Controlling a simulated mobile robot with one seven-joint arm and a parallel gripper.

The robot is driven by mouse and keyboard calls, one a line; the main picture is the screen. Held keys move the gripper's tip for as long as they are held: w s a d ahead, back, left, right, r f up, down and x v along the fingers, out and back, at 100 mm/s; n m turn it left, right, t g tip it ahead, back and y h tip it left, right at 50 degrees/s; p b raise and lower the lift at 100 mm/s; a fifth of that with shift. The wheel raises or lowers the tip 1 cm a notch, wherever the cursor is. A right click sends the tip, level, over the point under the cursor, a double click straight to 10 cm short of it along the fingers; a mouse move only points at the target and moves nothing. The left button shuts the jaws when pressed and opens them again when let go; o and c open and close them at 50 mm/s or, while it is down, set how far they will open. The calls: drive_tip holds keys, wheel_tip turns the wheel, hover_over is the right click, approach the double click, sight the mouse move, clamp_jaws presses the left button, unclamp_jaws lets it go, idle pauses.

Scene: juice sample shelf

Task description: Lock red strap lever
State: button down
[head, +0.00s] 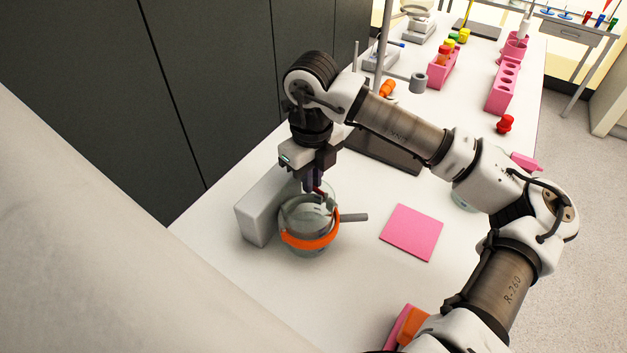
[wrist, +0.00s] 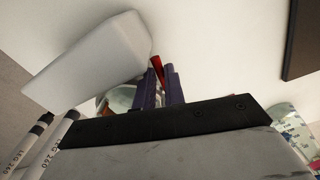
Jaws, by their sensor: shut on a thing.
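The red strap lever (wrist: 157,67) shows as a small red piece between my gripper's dark fingers in the wrist view. In the head view a bit of the red lever (head: 319,191) shows at the rim of a clear round jar (head: 308,212) with an orange band (head: 309,242) around it. My gripper (head: 314,187) points down over the back of the jar and is shut on the lever. My gripper's fingers (wrist: 160,88) hide most of the lever, so its angle is hard to tell.
A grey-white block (head: 258,209) stands close on the jar's left; it also shows in the wrist view (wrist: 95,62). A grey handle (head: 353,217) sticks out right of the jar. A pink square (head: 411,232) lies further right. Pink racks (head: 503,86) stand at the back.

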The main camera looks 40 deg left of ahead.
drive_tip(key=shift+s, duration=0.25)
drive_tip(key=c, duration=1.7)
unclamp_jaws()
drive_tip(key=shift+c, duration=0.2)
drive_tip(key=shift+w+r+p, duration=0.1)
drive_tip(key=shift+p, duration=0.25)
